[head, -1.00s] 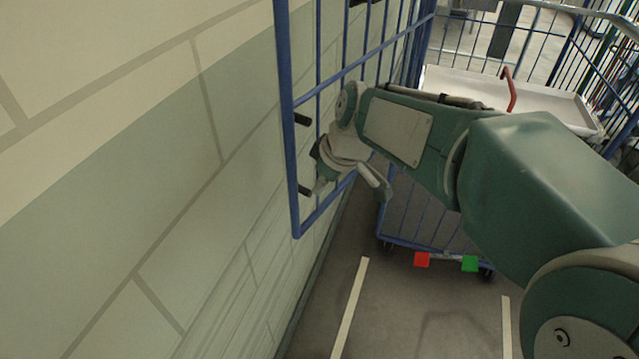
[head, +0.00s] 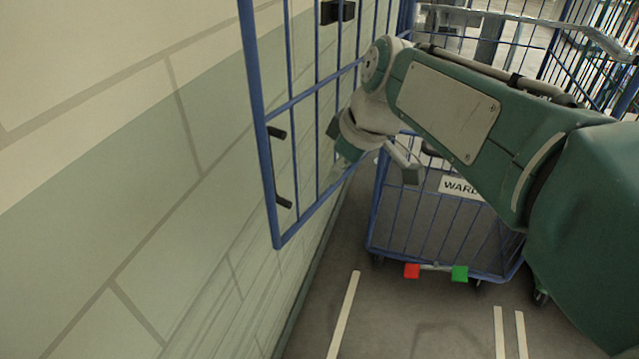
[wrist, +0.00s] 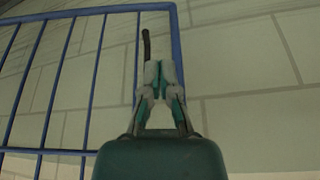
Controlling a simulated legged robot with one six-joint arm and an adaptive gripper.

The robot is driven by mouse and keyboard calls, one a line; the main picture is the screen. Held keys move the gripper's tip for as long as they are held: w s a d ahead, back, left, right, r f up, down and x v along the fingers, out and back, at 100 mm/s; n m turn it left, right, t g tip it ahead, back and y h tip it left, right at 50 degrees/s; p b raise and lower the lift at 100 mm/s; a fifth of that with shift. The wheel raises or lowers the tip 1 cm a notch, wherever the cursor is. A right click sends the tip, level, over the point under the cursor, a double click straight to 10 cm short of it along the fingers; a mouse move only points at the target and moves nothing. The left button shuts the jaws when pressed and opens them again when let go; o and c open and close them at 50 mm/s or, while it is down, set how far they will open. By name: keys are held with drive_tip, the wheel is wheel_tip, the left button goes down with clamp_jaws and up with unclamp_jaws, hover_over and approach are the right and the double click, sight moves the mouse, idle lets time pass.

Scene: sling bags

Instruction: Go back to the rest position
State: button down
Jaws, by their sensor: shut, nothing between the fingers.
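My gripper (wrist: 163,72) is shut and empty in the wrist view, its fingertips together in front of the blue wire door. A black handle (wrist: 146,46) shows just beyond the fingertips; I cannot tell the exact gap. In the head view my arm reaches from the right, folded down at the wrist, beside the door (head: 262,110), and the fingers are hard to make out. The door stands swung out along the wall, with its black handle (head: 270,165) near the free edge, left of my wrist.
The pale tiled wall (head: 120,220) runs close along the left. Floor with pale tape strips (head: 345,315) is clear in front.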

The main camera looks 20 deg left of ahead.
drive_tip(key=s+d+m+t+h, duration=0.1)
drive_tip(key=s+d+m, duration=0.25)
drive_tip(key=d, duration=0.45)
drive_tip(key=s+d+m+t+h, duration=0.15)
drive_tip(key=d+m, duration=0.25)
drive_tip(key=d, duration=0.4)
drive_tip(key=s+d+f+m+t+h, duration=0.1)
drive_tip(key=s+d+f+m+t, duration=0.1)
drive_tip(key=s+d+f+m, duration=0.5)
drive_tip(key=s+d, duration=0.2)
drive_tip(key=d, duration=0.2)
drive_tip(key=shift+s+d+f+m+h, duration=0.15)
drive_tip(key=shift+s+d+m+h, duration=0.15)
drive_tip(key=shift+m+h, duration=0.05)
drive_tip(key=shift+a, duration=0.35)
